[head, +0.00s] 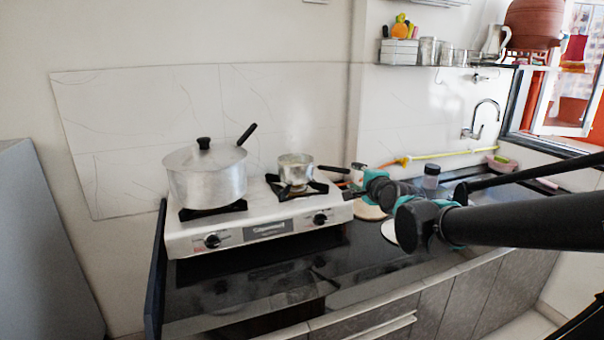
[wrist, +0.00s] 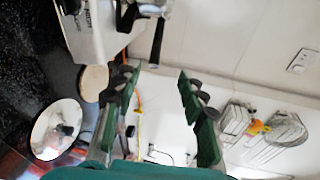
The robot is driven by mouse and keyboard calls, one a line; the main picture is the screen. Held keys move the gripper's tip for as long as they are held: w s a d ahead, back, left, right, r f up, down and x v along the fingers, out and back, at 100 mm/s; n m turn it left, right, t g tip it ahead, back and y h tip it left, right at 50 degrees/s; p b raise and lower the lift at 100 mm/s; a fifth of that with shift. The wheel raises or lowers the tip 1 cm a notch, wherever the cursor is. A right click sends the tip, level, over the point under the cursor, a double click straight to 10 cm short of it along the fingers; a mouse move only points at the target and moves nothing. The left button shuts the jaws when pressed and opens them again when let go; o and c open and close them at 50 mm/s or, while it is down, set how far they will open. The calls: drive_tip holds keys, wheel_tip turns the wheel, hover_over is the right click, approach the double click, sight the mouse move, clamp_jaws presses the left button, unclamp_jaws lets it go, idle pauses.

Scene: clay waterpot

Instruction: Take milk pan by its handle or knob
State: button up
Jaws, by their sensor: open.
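The milk pan (head: 296,172) is a small metal pan on the right burner of the stove. Its dark handle (head: 334,169) points right, towards my gripper (head: 352,187). In the wrist view the pan (wrist: 150,9) is partly cut off at the top edge, and its black handle (wrist: 157,42) points down towards the gap between my fingers. My gripper, also in the wrist view (wrist: 158,76), is open, with green and black fingers spread apart and nothing held. The handle's end appears close to the fingertips; its exact depth is unclear.
A large lidded pot (head: 205,180) stands on the left burner of the white stove (head: 266,232). A round board (wrist: 93,82) and a round metal lid (wrist: 45,128) lie on the dark counter nearby. A dark-capped jar (head: 431,176) stands behind my arm. The front counter is clear.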

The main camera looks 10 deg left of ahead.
sight(339, 170)
drive_tip(key=x, duration=1)
drive_tip(key=shift+f+x, duration=0.15)
drive_tip(key=shift+x, duration=1.35)
drive_tip(key=shift+f+x, duration=0.15)
drive_tip(key=shift+x, duration=1.4)
drive_tip(key=shift+d, duration=0.15)
clamp_jaws()
